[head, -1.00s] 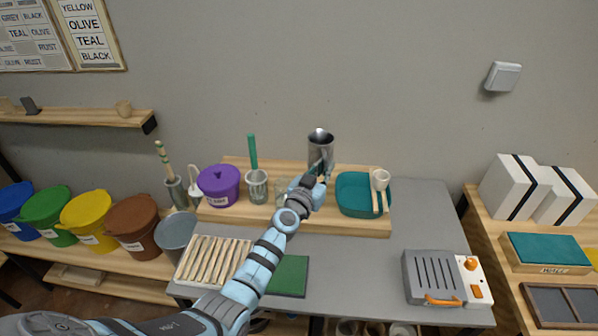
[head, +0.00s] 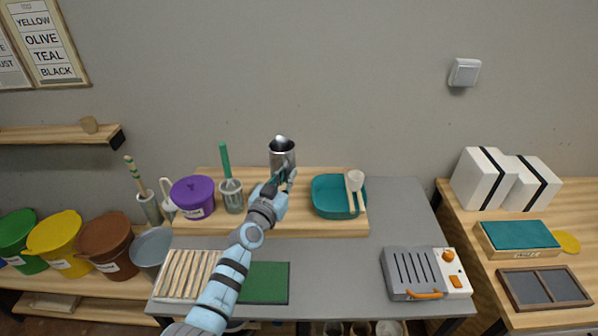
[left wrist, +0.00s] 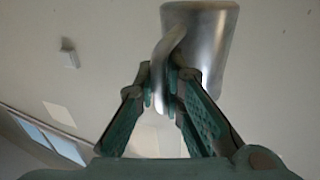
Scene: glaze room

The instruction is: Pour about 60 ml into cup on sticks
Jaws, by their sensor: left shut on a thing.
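My left gripper (head: 283,180) is shut on the handle of a metal pitcher (head: 282,152). The pitcher looks upright at the back of the wooden board, left of the teal basin; I cannot tell whether its base is clear of the board. In the left wrist view the gripper (left wrist: 164,78) pinches the handle, with the pitcher body (left wrist: 205,40) beyond it. A small white cup (head: 356,181) rests on two light sticks (head: 360,203) laid across the right side of the teal basin (head: 327,190). The inside of the pitcher is hidden. My right gripper is not in view.
On the wooden board (head: 300,228), a purple bucket (head: 192,197) and a glass jar (head: 232,198) with a green-handled tool stand left of my arm. A slatted rack (head: 188,272), green mat (head: 262,283) and grey heater (head: 413,273) lie in front. The table right of the board is clear.

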